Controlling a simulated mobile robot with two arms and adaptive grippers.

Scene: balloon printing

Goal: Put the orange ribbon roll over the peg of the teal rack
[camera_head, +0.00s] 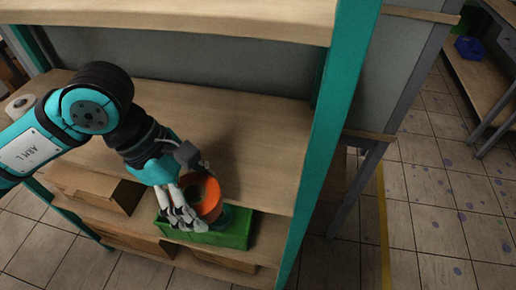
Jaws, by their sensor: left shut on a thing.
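The orange ribbon roll (211,191) is in the fingers of my left gripper (188,207), which is shut on it. The roll is tilted, with its open hole partly visible, at the front edge of a wooden shelf, above a green crate. The teal rack (331,115) has wooden shelves and teal posts. I cannot make out its peg; it may be hidden by the roll or my gripper. My right gripper is not in view.
A green crate (239,232) is below the roll. A white roll (20,106) stands at the left of the shelf, beside my arm. Brown boxes (100,185) sit lower down. The wooden shelf (268,150) is bare right of my gripper.

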